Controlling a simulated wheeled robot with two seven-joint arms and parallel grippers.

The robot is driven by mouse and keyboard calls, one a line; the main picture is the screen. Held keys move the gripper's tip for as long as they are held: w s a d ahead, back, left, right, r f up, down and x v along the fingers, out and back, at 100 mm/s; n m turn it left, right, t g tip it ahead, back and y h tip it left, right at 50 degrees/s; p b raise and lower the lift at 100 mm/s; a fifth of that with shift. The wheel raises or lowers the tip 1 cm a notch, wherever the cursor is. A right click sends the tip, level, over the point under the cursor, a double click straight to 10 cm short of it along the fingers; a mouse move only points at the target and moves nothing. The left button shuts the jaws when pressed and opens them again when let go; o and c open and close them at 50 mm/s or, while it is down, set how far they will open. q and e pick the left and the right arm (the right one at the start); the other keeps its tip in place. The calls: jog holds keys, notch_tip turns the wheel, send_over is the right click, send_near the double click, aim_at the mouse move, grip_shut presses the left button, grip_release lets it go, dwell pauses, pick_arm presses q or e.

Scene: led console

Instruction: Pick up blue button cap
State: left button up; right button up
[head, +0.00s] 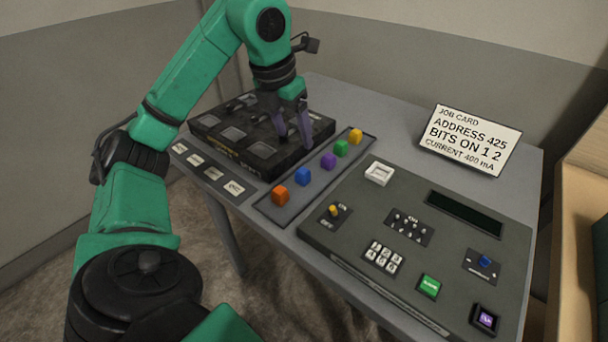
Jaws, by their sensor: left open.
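The blue button cap (303,176) sits on a dark tray (272,208), between an orange cap (280,195) and a purple cap (328,161). A green cap (341,148) and a yellow cap (355,136) continue the row. My left gripper (294,138) is open and points down over the right part of the black compartment box, up and left of the purple cap and behind the blue cap. It appears empty. My right gripper is out of view.
The black box (205,122) with several square compartments stands at the table's left. A grey console (350,249) with switches, a keypad and a dark display fills the right. A job card (470,138) stands behind it. A wooden shelf (575,190) is at far right.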

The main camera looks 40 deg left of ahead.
aim_at(303, 170)
pick_arm(q)
jog(key=x, duration=1.2)
jog(key=shift+a+f+b, duration=0.2)
jog(key=shift+f+b, duration=0.1)
jog(key=shift+f, duration=0.05)
grip_shut()
